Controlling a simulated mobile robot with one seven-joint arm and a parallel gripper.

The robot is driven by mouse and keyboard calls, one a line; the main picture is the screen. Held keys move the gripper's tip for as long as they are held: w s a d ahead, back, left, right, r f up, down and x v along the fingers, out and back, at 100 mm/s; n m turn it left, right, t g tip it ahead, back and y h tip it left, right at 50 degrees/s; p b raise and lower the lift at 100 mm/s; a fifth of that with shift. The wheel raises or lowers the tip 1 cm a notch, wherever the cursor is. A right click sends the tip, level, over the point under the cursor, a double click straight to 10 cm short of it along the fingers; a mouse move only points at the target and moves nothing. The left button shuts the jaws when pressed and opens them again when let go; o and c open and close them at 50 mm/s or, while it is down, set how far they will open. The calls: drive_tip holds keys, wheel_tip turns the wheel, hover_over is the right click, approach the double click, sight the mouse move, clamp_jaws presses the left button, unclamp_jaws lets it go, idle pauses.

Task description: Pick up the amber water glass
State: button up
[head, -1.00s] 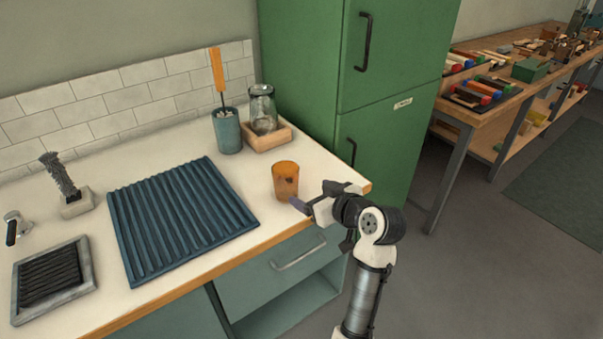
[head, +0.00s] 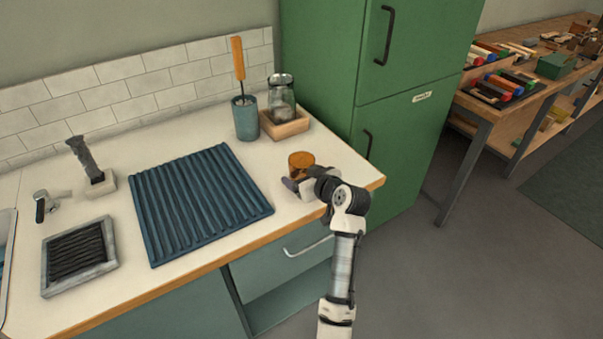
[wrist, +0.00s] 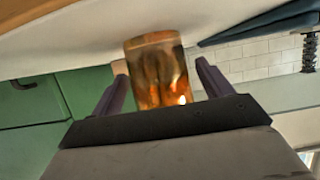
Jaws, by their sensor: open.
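The amber water glass (head: 301,160) stands upright on the white counter near its right front corner. It is see-through orange-brown; in the head view my gripper hides its lower part. My gripper (head: 291,183) is low over the counter at the near side of the glass. In the wrist view the glass (wrist: 156,68) sits between the two open fingers of my gripper (wrist: 160,85), with a visible gap on each side.
A ribbed blue mat (head: 200,205) lies left of the glass. Behind are a teal cup (head: 246,120) with an orange-handled brush and a glass jar (head: 281,97) in a wooden tray (head: 286,131). A green cabinet (head: 405,125) stands at the right. Bare counter lies between mat and glass.

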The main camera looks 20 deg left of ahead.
drive_tip(key=shift+w+a+f, duration=0.3)
drive_tip(key=shift+w+a, duration=0.05)
drive_tip(key=shift+a, duration=0.1)
drive_tip(key=c, duration=1.2)
drive_tip(key=shift+r, duration=0.1)
drive_tip(key=shift+c, duration=0.5)
drive_tip(key=shift+r, duration=0.1)
